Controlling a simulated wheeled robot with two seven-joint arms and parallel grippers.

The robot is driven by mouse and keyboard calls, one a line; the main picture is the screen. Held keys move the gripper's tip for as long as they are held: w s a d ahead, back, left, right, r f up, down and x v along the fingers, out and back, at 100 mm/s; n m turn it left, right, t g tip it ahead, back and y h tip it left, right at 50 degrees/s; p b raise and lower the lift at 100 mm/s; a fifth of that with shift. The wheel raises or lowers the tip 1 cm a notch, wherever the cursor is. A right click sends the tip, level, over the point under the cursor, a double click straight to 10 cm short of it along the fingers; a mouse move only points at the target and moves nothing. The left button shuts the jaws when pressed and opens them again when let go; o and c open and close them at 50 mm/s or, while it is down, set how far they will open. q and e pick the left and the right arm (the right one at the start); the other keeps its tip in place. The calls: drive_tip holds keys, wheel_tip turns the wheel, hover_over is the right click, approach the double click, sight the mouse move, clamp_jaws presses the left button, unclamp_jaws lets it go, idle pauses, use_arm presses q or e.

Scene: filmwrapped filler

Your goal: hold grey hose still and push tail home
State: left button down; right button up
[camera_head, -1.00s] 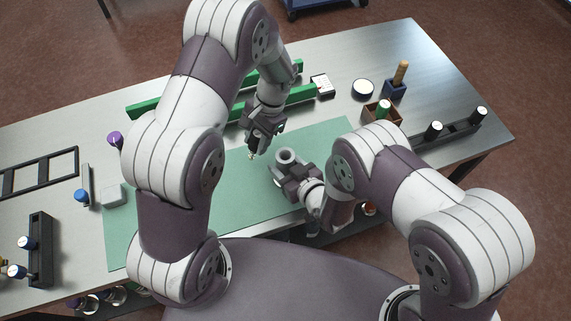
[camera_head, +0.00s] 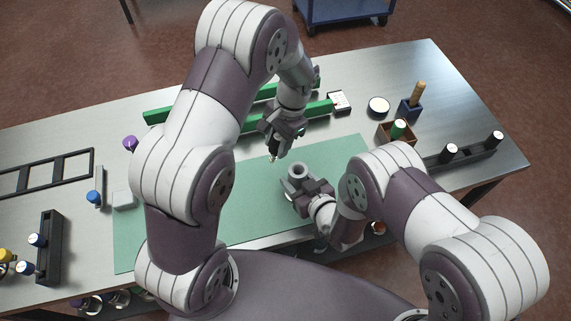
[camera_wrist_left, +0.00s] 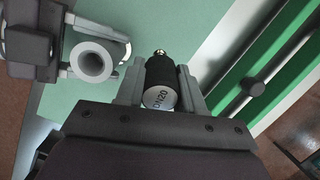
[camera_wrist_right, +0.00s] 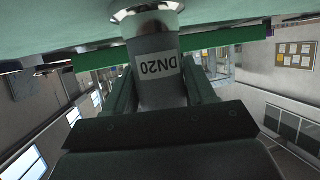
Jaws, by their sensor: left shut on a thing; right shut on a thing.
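The grey hose (camera_head: 298,171) stands upright above the green mat with its open mouth up. My right gripper (camera_wrist_right: 162,88) is shut on it; its flared end (camera_wrist_right: 147,12) and DN20 label show in the right wrist view. My left gripper (camera_wrist_left: 160,88) is shut on the tail (camera_wrist_left: 159,76), a dark ribbed piece with a brass-coloured tip and a white DN20 end. In the head view the tail's small tip (camera_head: 274,158) is left of and beyond the hose mouth, apart from it. The hose mouth also shows empty in the left wrist view (camera_wrist_left: 92,62).
Green rails (camera_head: 315,111) lie behind my left gripper. A white round pot (camera_head: 378,106), a blue holder (camera_head: 410,109) and a brown box (camera_head: 383,134) stand at right. Black racks (camera_head: 49,240) stand at both sides. The green mat (camera_head: 255,205) is mostly clear.

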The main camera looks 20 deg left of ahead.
use_arm(q)
drive_tip(key=s+d+r+t+h, duration=0.2)
drive_tip(key=s+d+r, duration=0.2)
drive_tip(key=r, duration=0.6)
drive_tip(key=d, duration=0.2)
drive_tip(key=shift+d+r, duration=0.2)
drive_tip(key=shift+d, duration=0.1)
drive_tip(key=shift+s+f, duration=0.1)
hover_over(298, 164)
drive_tip(key=s, duration=0.2)
drive_tip(key=shift+w+d+f, duration=0.1)
drive_tip(key=shift+d+f, duration=0.05)
drive_tip(key=shift+f, duration=1.2)
drive_tip(key=shift+w+d+f, duration=0.1)
drive_tip(key=shift+f, duration=1.25)
drive_tip(key=shift+f, duration=2.4)
drive_tip(key=c, duration=0.6)
unclamp_jaws()
